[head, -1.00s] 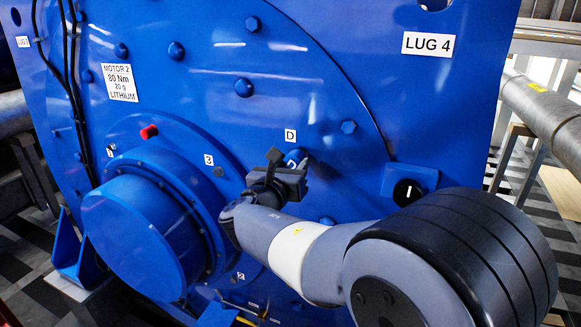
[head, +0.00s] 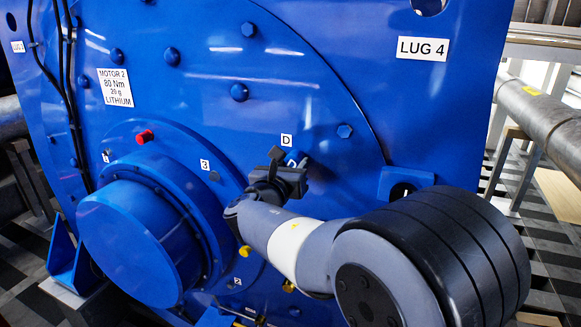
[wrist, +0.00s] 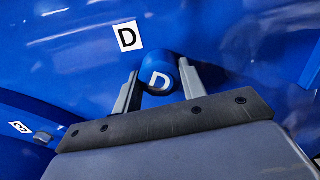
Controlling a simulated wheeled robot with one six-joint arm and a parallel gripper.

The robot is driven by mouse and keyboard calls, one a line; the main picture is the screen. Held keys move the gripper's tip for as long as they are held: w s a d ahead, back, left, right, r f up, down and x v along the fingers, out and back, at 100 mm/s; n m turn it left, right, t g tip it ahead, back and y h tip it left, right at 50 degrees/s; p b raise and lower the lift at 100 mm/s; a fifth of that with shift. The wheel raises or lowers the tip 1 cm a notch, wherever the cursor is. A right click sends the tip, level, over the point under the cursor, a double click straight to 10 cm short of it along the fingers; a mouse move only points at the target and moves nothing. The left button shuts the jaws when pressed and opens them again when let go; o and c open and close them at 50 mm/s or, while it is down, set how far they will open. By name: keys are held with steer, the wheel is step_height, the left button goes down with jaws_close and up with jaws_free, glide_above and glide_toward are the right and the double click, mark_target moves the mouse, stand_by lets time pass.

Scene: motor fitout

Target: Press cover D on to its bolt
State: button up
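Cover D (wrist: 160,74) is a rounded blue cap with a white letter D. In the wrist view it sits between the two fingers of my gripper (wrist: 158,72), which look closed on its sides, just below the white D label (wrist: 127,36) on the motor's blue face. In the head view the cover (head: 293,157) shows only in part behind my gripper (head: 288,166), under the D label (head: 286,140). Its bolt is hidden. I cannot tell whether the cover touches the motor face or has a gap behind it.
The round blue motor housing (head: 130,240) juts out at left, with a red cap (head: 145,136) above it. Other bolt heads (head: 240,92) stand out from the face. Yellow parts (head: 244,251) show below my arm. A bracket (head: 408,178) is at right under LUG 4 (head: 423,49).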

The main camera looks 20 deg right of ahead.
steer(key=o, duration=0.6)
steer(key=shift+c, duration=0.2)
steer(key=b+v, duration=0.1)
steer(key=v, duration=0.9)
steer(key=shift+s+a+b, duration=0.25)
steer(key=shift+s+b, duration=0.05)
steer(key=shift+b, duration=0.1)
steer(key=p+x, duration=0.2)
steer(key=x, duration=0.9)
steer(key=shift+s+a, duration=0.25)
steer(key=shift+s, duration=0.1)
